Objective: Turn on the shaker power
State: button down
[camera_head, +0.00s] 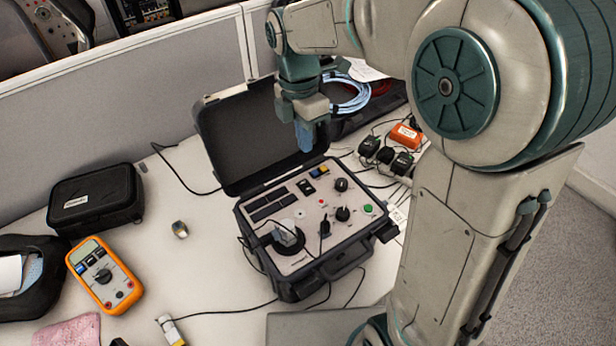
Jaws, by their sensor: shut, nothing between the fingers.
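The shaker (341,257) is a black open case on the white table, with its lid (262,138) tilted back. Its light panel carries dark displays (272,204), black knobs, a red button (323,203), a green button (368,208) and small switches (319,171) near the top edge. A round black and silver mount (288,237) sits at the panel's lower left. Which control is the power switch is too small to tell. My gripper (305,143) is shut and empty, pointing down above the panel's top edge, in front of the lid. It appears apart from the panel.
An orange multimeter (104,276), a black case (95,200) and a small metal cylinder (180,229) lie left of the shaker. Plugged adapters (385,155), an orange box (405,135) and coiled blue cable (350,95) are behind right. Cables cross the table. A grey partition stands behind.

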aim_at(309, 189)
jog(key=f, duration=0.7)
jog(key=s+f, duration=0.1)
jog(key=f, duration=0.3)
jog(key=shift+s+d+f, duration=0.1)
jog(key=shift+d+f, duration=0.05)
jog(key=shift+d, duration=0.15)
